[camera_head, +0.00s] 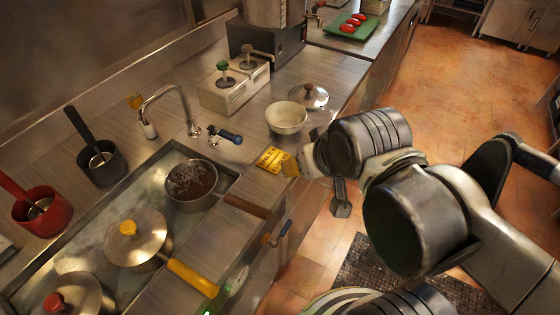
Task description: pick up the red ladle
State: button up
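The red ladle (40,211) is at the far left of the head view, a deep red cup on the counter beside the sunken cooking well. Its red handle slants up and left to the picture's edge. A metal piece shows inside the cup. My gripper (317,186) is near the middle of the view, far to the right of the ladle, over the counter's front edge. Its fingers look spread apart, with nothing seen between them. The wrist hides part of the gripper.
A black ladle (101,164) stands beside the red one. The well holds a dark-filled pot (190,186) and a lidded pan (137,240) with a yellow handle.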

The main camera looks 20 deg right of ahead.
aim_at(38, 208)
jog(key=u, duration=1.65)
